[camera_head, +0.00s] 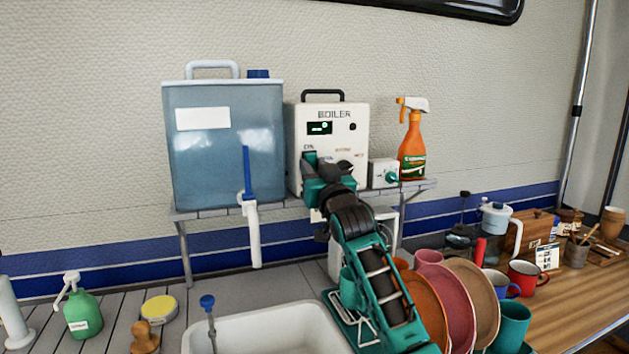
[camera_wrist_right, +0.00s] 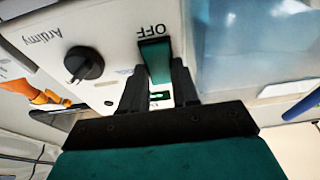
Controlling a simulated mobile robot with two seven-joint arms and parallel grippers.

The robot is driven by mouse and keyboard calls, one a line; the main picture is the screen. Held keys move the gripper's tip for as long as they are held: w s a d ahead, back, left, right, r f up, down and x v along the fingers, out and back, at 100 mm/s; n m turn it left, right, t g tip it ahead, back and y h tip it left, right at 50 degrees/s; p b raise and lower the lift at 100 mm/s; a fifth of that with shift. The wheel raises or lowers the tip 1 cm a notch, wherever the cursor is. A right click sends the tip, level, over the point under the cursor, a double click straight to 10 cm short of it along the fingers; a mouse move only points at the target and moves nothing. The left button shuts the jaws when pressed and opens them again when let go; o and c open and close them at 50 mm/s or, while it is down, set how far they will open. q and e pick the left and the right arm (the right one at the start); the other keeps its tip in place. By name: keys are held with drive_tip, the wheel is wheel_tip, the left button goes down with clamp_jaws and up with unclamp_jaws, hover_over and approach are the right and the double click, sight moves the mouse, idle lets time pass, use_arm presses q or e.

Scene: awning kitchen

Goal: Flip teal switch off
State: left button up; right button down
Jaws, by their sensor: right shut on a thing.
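The teal switch (camera_wrist_right: 154,58) is on the front of the white boiler (camera_head: 335,115). In the right wrist view, which is upside down, it stands beside the printed word OFF. My right gripper (camera_wrist_right: 158,72) has its two dark fingers on either side of the switch and is shut on it. In the head view my right gripper (camera_head: 327,172) reaches the lower left of the boiler front, just under the ON label, and hides most of the switch. My left gripper is not in view.
The boiler stands on a wall shelf (camera_head: 215,212) between a blue water tank (camera_head: 225,150) and a small white box with a teal knob (camera_head: 391,177). An orange spray bottle (camera_head: 412,145) is farther right. Plates (camera_head: 455,300) and a sink (camera_head: 270,330) lie below.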

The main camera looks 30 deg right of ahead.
idle(0.3)
drive_tip(key=c, duration=0.8)
unclamp_jaws()
drive_tip(key=shift+c, duration=0.2)
drive_tip(key=v, duration=1.3)
drive_tip(key=shift+f+b, duration=0.2)
drive_tip(key=shift+b, duration=0.25)
drive_tip(key=shift+w, duration=0.1)
